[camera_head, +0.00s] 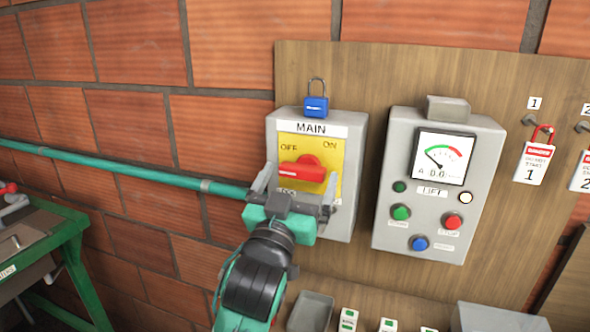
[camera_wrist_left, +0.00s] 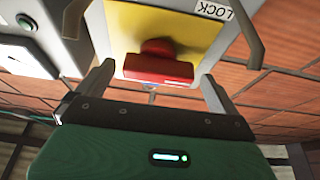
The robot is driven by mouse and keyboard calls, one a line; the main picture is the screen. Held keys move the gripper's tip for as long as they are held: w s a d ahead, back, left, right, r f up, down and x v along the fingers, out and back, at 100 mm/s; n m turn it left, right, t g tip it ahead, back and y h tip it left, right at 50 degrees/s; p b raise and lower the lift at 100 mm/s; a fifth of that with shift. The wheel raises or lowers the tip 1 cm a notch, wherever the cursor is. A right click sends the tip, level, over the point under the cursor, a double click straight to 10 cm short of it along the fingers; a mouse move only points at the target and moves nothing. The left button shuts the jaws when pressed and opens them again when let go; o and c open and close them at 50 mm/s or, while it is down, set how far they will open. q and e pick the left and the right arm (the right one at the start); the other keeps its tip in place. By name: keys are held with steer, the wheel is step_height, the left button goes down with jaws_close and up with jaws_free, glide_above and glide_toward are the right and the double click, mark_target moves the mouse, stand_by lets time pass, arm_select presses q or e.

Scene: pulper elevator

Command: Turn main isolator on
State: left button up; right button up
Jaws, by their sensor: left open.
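My left gripper (camera_head: 299,176) is open in front of the handle, one finger at each side. In the left wrist view the red handle (camera_wrist_left: 158,70) shows between and beyond the open fingers (camera_wrist_left: 157,82); I cannot tell whether they touch it. The lower plate is partly hidden by my gripper. My right gripper is out of view.
A blue padlock (camera_head: 316,106) is at the isolator's top edge. The lift control box (camera_head: 388,235), with meter and buttons, stands close on the right. Red tagged padlocks (camera_head: 534,163) hang further right. A green pipe (camera_head: 150,180) runs left; a green bench (camera_head: 72,250) stands lower left.

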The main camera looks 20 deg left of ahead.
arm_select(q)
steer(key=shift+x, duration=1.1)
steer(key=c, duration=1)
steer(key=shift+p, duration=0.3)
